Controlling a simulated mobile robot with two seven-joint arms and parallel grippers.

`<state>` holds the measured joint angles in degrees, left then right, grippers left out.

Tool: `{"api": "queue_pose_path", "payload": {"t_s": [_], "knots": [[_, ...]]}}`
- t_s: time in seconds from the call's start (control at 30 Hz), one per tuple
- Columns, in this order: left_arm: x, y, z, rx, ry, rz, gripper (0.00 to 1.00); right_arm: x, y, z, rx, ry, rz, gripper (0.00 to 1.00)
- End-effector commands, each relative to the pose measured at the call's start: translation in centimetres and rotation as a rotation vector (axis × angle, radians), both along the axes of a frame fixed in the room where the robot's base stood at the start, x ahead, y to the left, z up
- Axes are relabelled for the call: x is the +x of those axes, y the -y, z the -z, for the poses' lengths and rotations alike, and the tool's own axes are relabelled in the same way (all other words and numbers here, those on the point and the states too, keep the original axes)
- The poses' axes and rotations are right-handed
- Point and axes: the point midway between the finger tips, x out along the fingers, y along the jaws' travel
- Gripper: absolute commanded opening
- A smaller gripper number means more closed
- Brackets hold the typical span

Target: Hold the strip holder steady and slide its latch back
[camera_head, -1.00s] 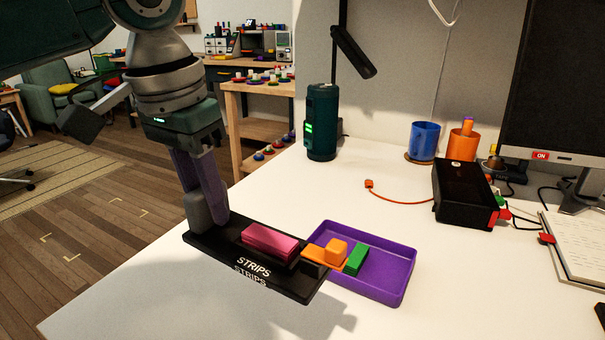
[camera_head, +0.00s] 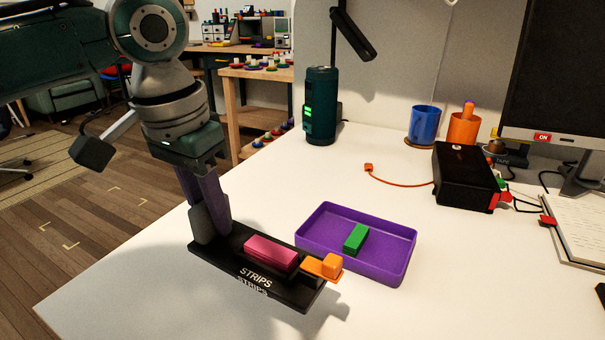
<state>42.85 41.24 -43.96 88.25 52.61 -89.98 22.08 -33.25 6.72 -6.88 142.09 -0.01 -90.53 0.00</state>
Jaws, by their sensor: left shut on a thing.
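The strip holder (camera_head: 243,258) is a long black base marked STRIPS on the white table. A pink block (camera_head: 270,252) sits in its middle. The orange latch (camera_head: 329,264), with a raised knob, is at its right end and sticks out past it. In the picture the latch overlaps the front left wall of the purple tray; whether they touch I cannot tell. My left gripper (camera_head: 211,228) is shut on the holder's left end, its fingers pointing down. My right gripper is not in view.
The purple tray (camera_head: 389,271) behind the holder contains a green block (camera_head: 356,238). A black box (camera_head: 466,176) with an orange cable, a blue cup (camera_head: 423,126) and a dark green cylinder (camera_head: 320,105) stand farther back.

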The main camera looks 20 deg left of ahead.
Motion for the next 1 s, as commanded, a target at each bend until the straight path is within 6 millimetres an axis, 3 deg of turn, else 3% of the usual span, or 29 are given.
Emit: {"api": "queue_pose_path", "payload": {"t_s": [0.3,1.0], "knots": [[0.0,0.0,1.2,-0.001,0.001,0.001,0.00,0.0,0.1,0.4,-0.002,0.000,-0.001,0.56],[0.0,0.0,1.5,-0.001,0.001,0.001,0.00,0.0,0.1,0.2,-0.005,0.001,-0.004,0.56]]}}
